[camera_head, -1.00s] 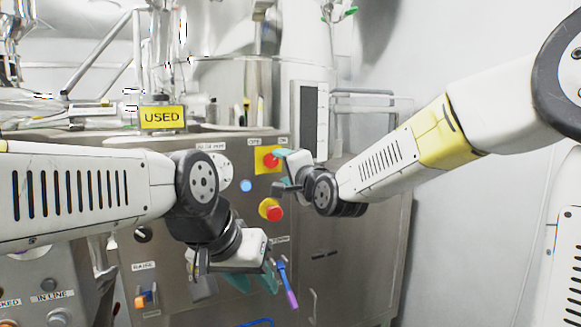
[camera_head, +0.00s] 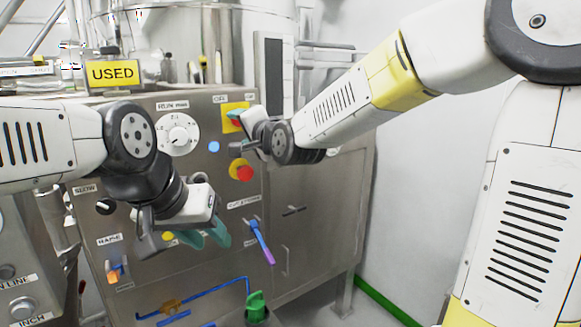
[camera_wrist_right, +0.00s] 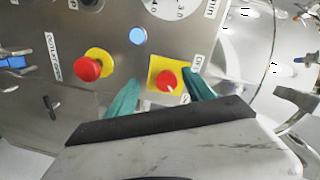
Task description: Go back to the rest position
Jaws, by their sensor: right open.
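My left gripper (camera_head: 205,236) hangs in front of the lower middle of the steel panel. Its teal fingers point down and right, left of a blue and purple lever (camera_head: 262,243); whether they are apart is unclear. My right gripper (camera_head: 245,122) is up at the panel, beside the red switch on its yellow plate (camera_head: 235,106); its wrist partly covers the switch. In the right wrist view the right gripper (camera_wrist_right: 162,92) is open, with teal fingers apart. The red switch (camera_wrist_right: 166,80) shows in the gap between them; contact cannot be told. Nothing is held there.
A red button on yellow (camera_head: 243,172), a blue button (camera_head: 213,146) and a white dial (camera_head: 178,134) are on the panel. Blue tubing (camera_head: 215,288) and a green fitting (camera_head: 256,305) lie below. A bare wall is at right.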

